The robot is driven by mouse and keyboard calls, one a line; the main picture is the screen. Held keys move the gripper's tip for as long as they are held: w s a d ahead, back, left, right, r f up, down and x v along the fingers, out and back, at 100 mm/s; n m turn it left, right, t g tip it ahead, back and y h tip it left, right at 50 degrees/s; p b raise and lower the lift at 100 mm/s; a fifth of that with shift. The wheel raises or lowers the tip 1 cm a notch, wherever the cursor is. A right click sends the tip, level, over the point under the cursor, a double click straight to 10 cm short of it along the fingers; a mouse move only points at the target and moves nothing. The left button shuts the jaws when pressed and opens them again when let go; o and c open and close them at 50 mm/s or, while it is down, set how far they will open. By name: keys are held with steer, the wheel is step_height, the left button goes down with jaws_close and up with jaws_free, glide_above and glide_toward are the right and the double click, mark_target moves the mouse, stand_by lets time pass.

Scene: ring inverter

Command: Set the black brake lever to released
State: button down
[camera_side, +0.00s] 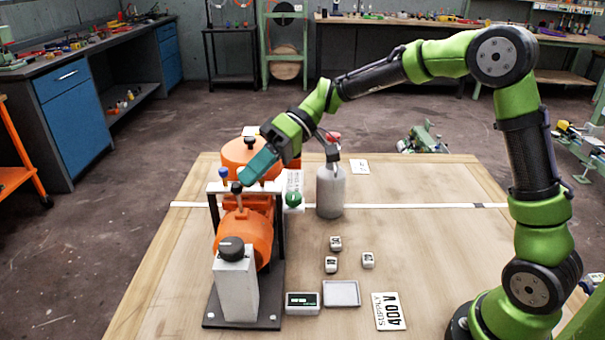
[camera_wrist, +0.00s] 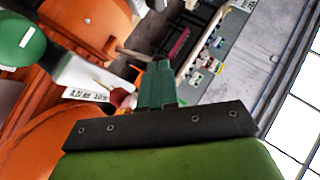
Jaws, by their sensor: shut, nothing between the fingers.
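The black-knobbed lever (camera_side: 236,187) stands at the front of a light crossbar on the orange machine (camera_side: 245,225) in the side view. A blue-knobbed lever (camera_side: 223,173) stands just left of it. My gripper (camera_side: 246,176) has its teal fingers shut and empty, pointing down-left just above and to the right of the black knob. I cannot tell whether they touch it. In the wrist view the shut fingers (camera_wrist: 155,84) show close to a red knob (camera_wrist: 121,97). The black knob cannot be made out there.
A green button (camera_side: 293,199) sits right of the machine, near a grey bottle-shaped cylinder (camera_side: 331,190). A grey post with a black dial (camera_side: 232,248) stands in front. Small white blocks (camera_side: 331,264), a tray (camera_side: 341,294) and a supply card (camera_side: 390,311) lie on the table. The right of the table is mostly clear.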

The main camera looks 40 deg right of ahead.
steer(key=shift+s+a+r, duration=0.1)
steer(key=shift+s+a, duration=0.35)
steer(key=shift+s+a+n+t+h, duration=0.3)
steer(key=shift+h, duration=0.1)
steer(key=shift+w+d, duration=0.1)
steer(key=shift+w+d, duration=0.5)
steer(key=shift+d, duration=0.1)
steer(key=v, duration=1.3)
steer(key=shift+s+r, duration=0.45)
steer(key=shift+r, duration=0.15)
